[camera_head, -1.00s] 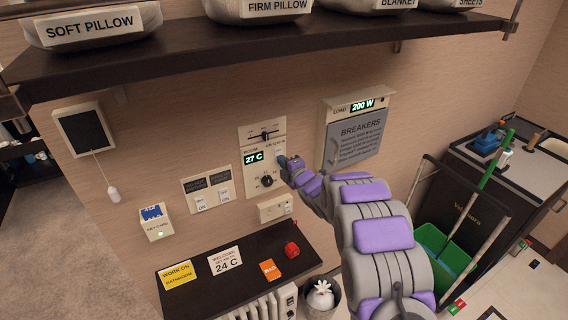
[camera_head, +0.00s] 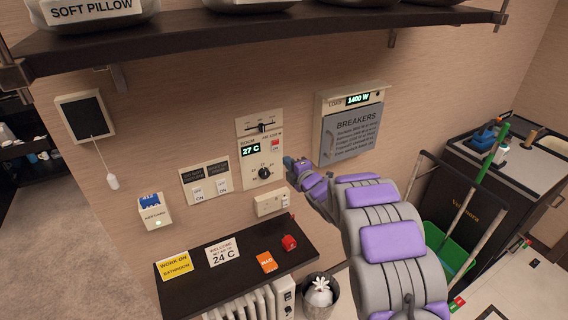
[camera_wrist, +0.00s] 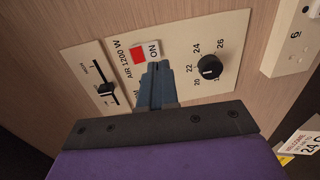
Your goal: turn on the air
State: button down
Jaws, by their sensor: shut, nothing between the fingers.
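The air control panel (camera_head: 276,154) is on the wall and its room display (camera_head: 251,150) reads 27 C. Its air switch (camera_head: 275,146) shows a red face; in the wrist view the red switch (camera_wrist: 138,55) sits beside the words AIR 1200 W and ON. A round black dial (camera_head: 264,173) is below it, also in the wrist view (camera_wrist: 209,67), with numbers from 20 to 26. A slider (camera_head: 263,127) is at the panel's top. My gripper (camera_head: 289,163) is shut and empty, just right of the panel; its fingertips (camera_wrist: 155,68) appear close beside the switch in the wrist view.
The load display (camera_head: 358,100) reads 1400 W above the grey breakers cover (camera_head: 351,133). A dark shelf (camera_head: 250,35) juts out above; a heater (camera_head: 245,305) stands below.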

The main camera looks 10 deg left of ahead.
jog(key=s+d+m+g+h+b, duration=0.4)
jog(key=s+d+m+h, duration=0.85)
jog(key=s+d, duration=0.95)
jog(key=s+m+g+y, duration=0.1)
jog(key=s+m+g, duration=0.5)
jog(key=s, duration=1.3)
jog(key=s+a+m+g+y, duration=0.1)
jog(key=s+m+g, duration=0.4)
jog(key=s, duration=1.4)
jog(key=shift+s+a+m+g+y+b, duration=0.25)
jog(key=shift+m+g+y+b, duration=0.2)
jog(key=shift+m, duration=0.2)
